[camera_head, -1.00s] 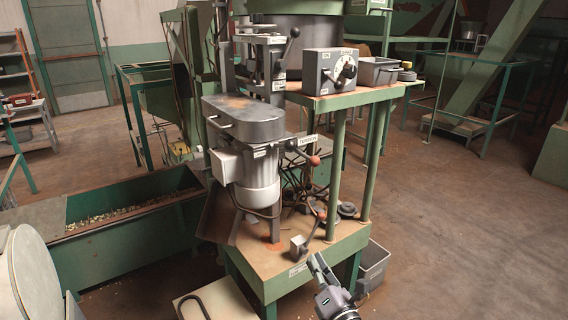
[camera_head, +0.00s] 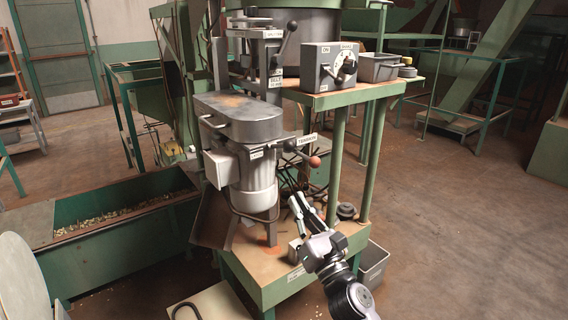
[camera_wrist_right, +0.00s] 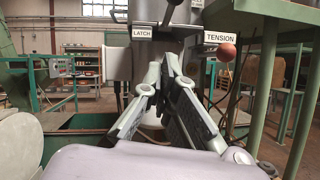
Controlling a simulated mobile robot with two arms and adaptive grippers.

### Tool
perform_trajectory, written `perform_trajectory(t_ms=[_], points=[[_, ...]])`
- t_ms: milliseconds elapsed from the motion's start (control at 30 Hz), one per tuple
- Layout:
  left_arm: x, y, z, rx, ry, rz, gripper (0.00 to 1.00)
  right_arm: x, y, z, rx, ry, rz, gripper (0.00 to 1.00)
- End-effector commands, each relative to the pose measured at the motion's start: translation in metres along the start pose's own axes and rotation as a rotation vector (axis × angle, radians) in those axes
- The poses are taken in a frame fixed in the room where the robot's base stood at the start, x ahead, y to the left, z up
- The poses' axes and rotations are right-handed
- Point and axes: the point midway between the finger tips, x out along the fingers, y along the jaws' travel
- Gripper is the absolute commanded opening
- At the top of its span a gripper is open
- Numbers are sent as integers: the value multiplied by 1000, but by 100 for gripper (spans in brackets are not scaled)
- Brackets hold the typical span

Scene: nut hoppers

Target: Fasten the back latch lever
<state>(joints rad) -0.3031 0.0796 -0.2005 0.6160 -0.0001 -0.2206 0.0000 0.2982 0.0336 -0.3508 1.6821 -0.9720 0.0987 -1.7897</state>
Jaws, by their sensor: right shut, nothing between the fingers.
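A grey machine head with a motor (camera_head: 250,185) hangs beside the green stand. A LATCH label (camera_wrist_right: 144,31) shows in the wrist view, at the left of the fingers; the matching plate is small on the motor housing in the head view. The back latch lever itself I cannot pick out with certainty. A tension lever with a red ball (camera_head: 315,161) sticks out right of the motor, under a TENSION label (camera_head: 301,141). My right gripper (camera_head: 299,201) is shut and empty, below the ball and right of the motor; its fingertips (camera_wrist_right: 172,62) point toward the housing. My left gripper is out of view.
A black-knobbed lever (camera_head: 292,27) stands at the top of the machine. A control box with a dial (camera_head: 331,66) sits on the upper shelf (camera_head: 355,97). Green posts (camera_head: 337,155) stand close behind my right arm. A grey bin (camera_head: 373,264) is low at the right.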

Motion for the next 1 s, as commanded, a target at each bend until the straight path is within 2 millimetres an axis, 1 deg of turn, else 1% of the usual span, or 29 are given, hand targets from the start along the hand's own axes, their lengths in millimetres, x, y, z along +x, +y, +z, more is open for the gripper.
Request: perform_trajectory(t_ms=[33, 100, 300, 333, 400, 500, 633, 1000], points=[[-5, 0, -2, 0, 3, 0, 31, 13, 1, 4, 1, -3, 0, 0], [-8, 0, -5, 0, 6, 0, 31, 29, 1, 4, 3, -3, 0, 0], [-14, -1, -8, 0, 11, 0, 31, 71, 1, 3, 3, -2, 0, 0], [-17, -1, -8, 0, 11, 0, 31, 76, 1, 5, 2, -1, 0, 0], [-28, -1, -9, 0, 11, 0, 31, 83, 1, 17, 0, -1, 0, 0], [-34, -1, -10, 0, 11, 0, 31, 91, 0, 24, 1, 0, 0, 0], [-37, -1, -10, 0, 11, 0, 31, 96, 0, 28, 0, 0, -1, 0], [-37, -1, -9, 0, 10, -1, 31, 97, 0, 28, 1, 0, -1, 0]])
